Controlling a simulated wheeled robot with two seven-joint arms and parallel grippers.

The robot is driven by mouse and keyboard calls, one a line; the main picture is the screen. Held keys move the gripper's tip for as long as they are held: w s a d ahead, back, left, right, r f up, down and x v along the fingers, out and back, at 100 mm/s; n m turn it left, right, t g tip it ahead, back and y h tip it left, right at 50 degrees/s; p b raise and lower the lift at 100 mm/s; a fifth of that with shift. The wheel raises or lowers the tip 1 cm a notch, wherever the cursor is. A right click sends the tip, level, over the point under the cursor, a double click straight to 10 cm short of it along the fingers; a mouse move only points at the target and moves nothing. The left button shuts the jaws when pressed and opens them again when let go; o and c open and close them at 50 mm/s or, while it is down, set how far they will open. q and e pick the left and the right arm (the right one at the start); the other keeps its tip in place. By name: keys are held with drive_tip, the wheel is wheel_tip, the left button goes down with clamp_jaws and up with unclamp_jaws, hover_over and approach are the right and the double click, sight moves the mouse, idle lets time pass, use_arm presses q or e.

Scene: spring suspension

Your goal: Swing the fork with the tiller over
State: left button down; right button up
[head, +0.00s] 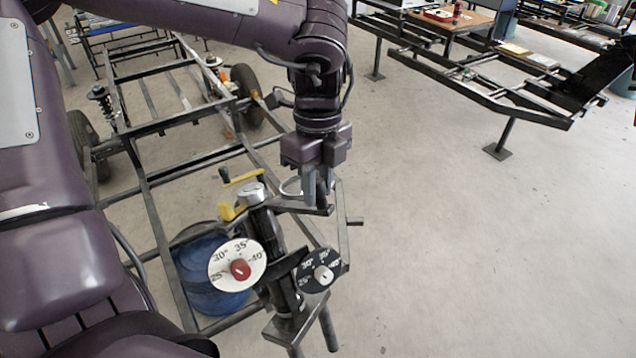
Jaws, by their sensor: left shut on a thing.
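My left gripper (318,197) points down with its fingers shut on the dark tiller (291,204), a flat bar at the top of the fork. The fork (283,290) is a dark upright assembly with a grey cap (251,193) and two tube legs (329,335) at its lower end. A white dial (224,275) with a red knob and a black dial (309,285) with a pale knob face me. Both carry angle marks from 25° to 40°. The fingertips partly hide the grasp. My right gripper is out of view.
A yellow crank handle (243,179) is beside the fork. A blue drum (203,265) stands behind the white dial, inside a dark wheeled frame (153,205). Another frame (480,90) on posts stands at the upper right. The floor (470,240) to the right is clear.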

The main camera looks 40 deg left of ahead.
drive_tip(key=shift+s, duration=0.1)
use_arm(q)
drive_tip(key=c, duration=1.2)
unclamp_jaws()
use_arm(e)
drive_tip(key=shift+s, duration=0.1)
use_arm(q)
drive_tip(key=r, duration=0.6)
drive_tip(key=shift+w+a+r, duration=0.3)
drive_tip(key=shift+w+r, duration=0.1)
drive_tip(key=shift+r, duration=0.45)
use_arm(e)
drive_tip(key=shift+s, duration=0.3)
